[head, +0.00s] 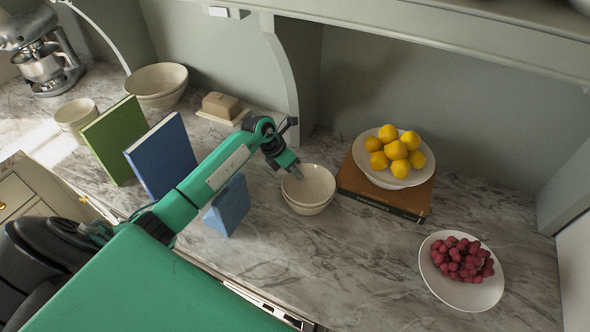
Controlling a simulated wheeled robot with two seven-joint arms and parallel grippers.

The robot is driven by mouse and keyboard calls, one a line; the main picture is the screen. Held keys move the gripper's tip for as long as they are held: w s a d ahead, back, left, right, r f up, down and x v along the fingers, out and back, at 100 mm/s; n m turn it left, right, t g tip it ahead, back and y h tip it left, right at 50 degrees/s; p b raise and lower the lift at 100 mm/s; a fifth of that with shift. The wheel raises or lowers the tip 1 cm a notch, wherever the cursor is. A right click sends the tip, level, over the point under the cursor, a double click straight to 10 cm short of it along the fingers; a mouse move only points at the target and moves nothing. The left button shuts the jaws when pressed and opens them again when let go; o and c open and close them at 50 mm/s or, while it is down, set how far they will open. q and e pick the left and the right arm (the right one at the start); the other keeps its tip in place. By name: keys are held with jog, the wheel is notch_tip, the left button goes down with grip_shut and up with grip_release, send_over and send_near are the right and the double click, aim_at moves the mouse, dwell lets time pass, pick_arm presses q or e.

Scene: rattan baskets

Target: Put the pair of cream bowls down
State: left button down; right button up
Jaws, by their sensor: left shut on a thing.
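The pair of cream bowls (312,187) is stacked one in the other, on or just above the marble counter right of the blue books; I cannot tell if the lower bowl touches. My left gripper (297,174) reaches in from the left and is shut on the rim at the bowls' upper left. Its fingertips partly hide that rim. The bowls look about upright. My right gripper is not in view.
Right of the bowls, a brown book (377,198) carries a plate of lemons (398,158). A plate of red grapes (460,292) is at front right. A green book (112,140), blue books (163,157), a butter dish (222,106) and other cream bowls (158,84) stand left. Counter ahead of the bowls is clear.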

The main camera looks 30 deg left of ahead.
pick_arm(q)
jog(key=c, duration=1.6)
grip_release()
jog(key=b+v, duration=0.4)
jog(key=v, duration=0.8)
jog(key=shift+r, duration=0.1)
jog(key=shift+d, duration=0.1)
